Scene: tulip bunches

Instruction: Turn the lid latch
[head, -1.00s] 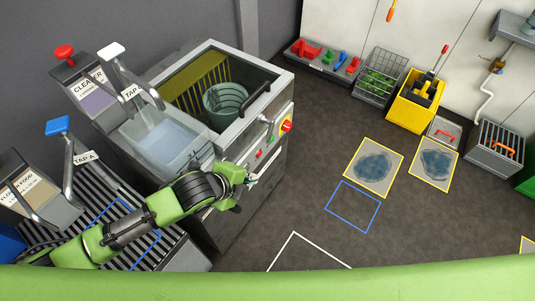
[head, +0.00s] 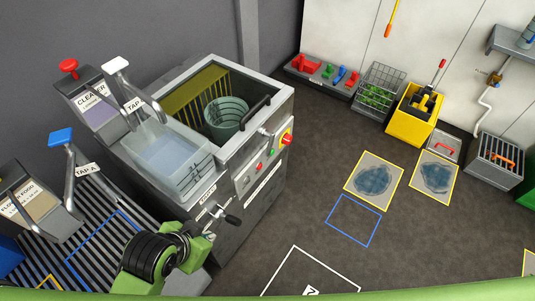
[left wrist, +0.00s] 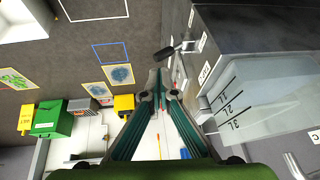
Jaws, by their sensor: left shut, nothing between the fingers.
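My left gripper (head: 206,238) is at the lower middle of the head view, just below the front of the grey machine (head: 262,185). In the left wrist view its fingers (left wrist: 160,88) meet at the tips, shut and empty. A metal lever with a black grip (head: 231,218) sticks out from the machine's front, up and right of the gripper; it also shows in the left wrist view (left wrist: 165,53), apart from the fingertips. A smaller metal catch (head: 264,132) sits near the lid (head: 262,93) beside a red-yellow knob (head: 287,136). Which is the lid latch, I cannot tell. My right gripper is out of view.
A clear water basin (head: 170,155) stands under the taps on the machine's left. A bucket (head: 226,115) is inside the machine. A yellow bin (head: 412,122) and wire basket (head: 378,88) stand by the wall. The floor to the right is open, with marked outlines.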

